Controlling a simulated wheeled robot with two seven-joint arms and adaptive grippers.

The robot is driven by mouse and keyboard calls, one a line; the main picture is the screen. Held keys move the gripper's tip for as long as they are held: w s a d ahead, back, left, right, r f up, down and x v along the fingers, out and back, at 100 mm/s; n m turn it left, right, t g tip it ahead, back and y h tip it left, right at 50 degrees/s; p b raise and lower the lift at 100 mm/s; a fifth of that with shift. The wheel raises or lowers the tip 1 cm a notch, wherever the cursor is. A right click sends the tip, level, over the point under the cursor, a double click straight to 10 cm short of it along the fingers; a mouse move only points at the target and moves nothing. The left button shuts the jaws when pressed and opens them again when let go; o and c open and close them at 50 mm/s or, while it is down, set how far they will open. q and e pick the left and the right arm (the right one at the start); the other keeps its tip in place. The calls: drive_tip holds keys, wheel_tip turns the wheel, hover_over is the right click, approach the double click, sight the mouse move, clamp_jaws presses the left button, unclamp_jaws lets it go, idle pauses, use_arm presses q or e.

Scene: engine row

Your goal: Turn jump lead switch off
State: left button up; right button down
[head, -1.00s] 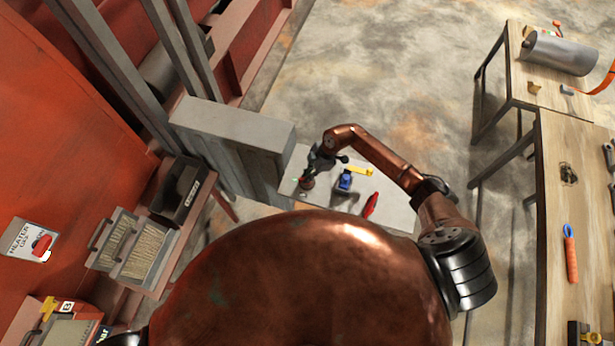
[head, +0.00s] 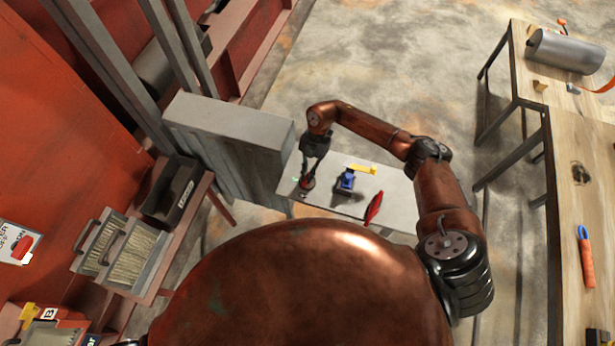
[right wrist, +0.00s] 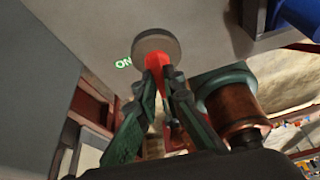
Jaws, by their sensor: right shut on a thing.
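The jump lead switch (head: 307,184) is a small red handle on a round base, near the left end of the grey bench panel. In the right wrist view its red handle (right wrist: 156,64) stands out from a round grey base, with a green "ON" label (right wrist: 123,63) beside it. My right gripper (head: 308,177) reaches down to the switch from above. In the right wrist view its two green-grey fingers (right wrist: 160,83) are closed around the red handle and hide part of it. My left gripper is not in view.
A blue clamp-like thing (head: 346,181), a yellow piece (head: 362,169) and a red tool (head: 373,207) sit on the grey panel (head: 325,198) right of the switch. A tall grey box (head: 228,122) stands close on the left. Wooden tables (head: 560,200) stand at right.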

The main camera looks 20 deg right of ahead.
drive_tip(key=shift+w+n+h+b, duration=0.1)
drive_tip(key=shift+n+h+b, duration=0.2)
drive_tip(key=shift+n+b, duration=0.35)
drive_tip(key=shift+n, duration=0.25)
drive_tip(key=c, duration=2)
unclamp_jaws()
drive_tip(key=shift+c, duration=0.2)
drive_tip(key=v, duration=1.2)
drive_tip(key=shift+w+f, duration=0.1)
